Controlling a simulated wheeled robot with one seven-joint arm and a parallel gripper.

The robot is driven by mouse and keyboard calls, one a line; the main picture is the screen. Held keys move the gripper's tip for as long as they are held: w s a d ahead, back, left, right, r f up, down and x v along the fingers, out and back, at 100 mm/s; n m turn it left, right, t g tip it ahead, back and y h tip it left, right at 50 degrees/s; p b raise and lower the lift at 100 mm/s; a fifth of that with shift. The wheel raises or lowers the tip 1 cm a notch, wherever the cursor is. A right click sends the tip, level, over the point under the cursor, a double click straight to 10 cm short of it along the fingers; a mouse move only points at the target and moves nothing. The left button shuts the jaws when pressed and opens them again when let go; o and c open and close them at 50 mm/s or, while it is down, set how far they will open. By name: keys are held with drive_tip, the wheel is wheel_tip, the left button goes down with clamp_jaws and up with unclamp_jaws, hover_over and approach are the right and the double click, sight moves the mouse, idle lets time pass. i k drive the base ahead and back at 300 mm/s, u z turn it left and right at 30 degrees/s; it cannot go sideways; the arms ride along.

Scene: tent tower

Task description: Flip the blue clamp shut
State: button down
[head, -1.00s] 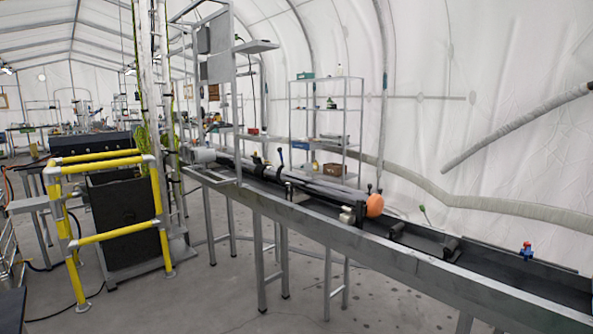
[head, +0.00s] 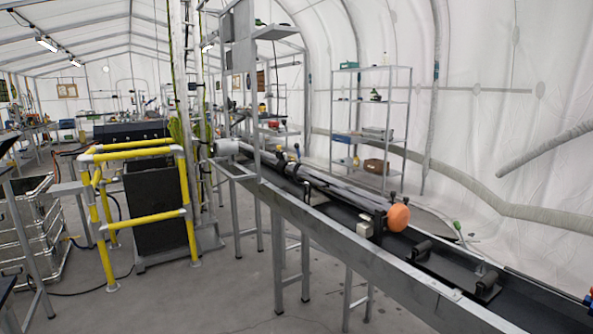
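A long metal trough (head: 345,245) on legs runs from the middle of the head view to the lower right. Dark tubes (head: 335,190) lie along it, with an orange round end (head: 398,217) at their near end. A small upright lever (head: 297,151), seemingly blue, stands at the far part of the tubes; it is too small to tell its exact position. Another blue piece (head: 589,298) is cut off at the right edge beside the trough. My gripper is not in view.
A yellow railing (head: 137,149) surrounds a dark box (head: 155,215) left of the trough. Stacked metal-framed crates (head: 35,225) stand at far left. A shelf rack (head: 372,125) stands behind the trough. Grey floor (head: 215,295) between railing and trough is open.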

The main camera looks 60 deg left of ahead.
sight(297, 166)
drive_tip(key=u, duration=1.9)
drive_tip(key=i, duration=1)
drive_tip(key=k, duration=0.65)
drive_tip(key=u, duration=0.45)
drive_tip(key=i, duration=1.5)
drive_tip(key=z, duration=0.25)
